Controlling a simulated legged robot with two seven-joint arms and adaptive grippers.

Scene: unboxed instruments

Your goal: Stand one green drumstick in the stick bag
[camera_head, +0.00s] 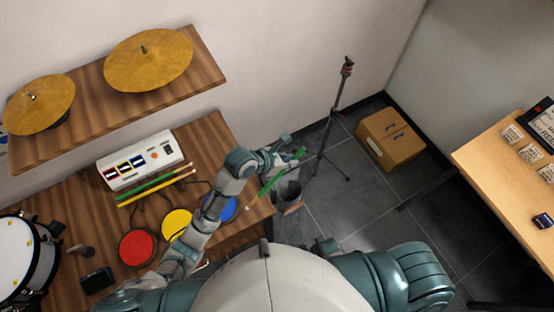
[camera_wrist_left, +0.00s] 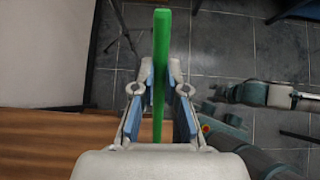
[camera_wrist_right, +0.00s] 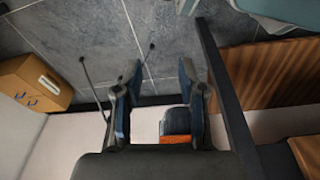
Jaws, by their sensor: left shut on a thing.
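My left gripper (camera_head: 283,161) is shut on a green drumstick (camera_head: 271,185), above the right end of the wooden table. The drumstick is tilted in the head view, with its pale tip at lower left. In the left wrist view the green drumstick (camera_wrist_left: 161,62) runs between the fingers. The dark grey stick bag (camera_head: 291,188) is beside the table edge, just right of the drumstick and partly hidden by the arm. My right gripper (camera_wrist_right: 157,95) is open and empty in its wrist view; a dark thing with an orange band (camera_wrist_right: 176,124), possibly the bag, shows beyond it.
Red (camera_head: 137,247), yellow (camera_head: 177,223) and blue pads are on the table. A tall stand (camera_head: 332,115) and cardboard box (camera_head: 390,139) occupy the floor behind the bag.

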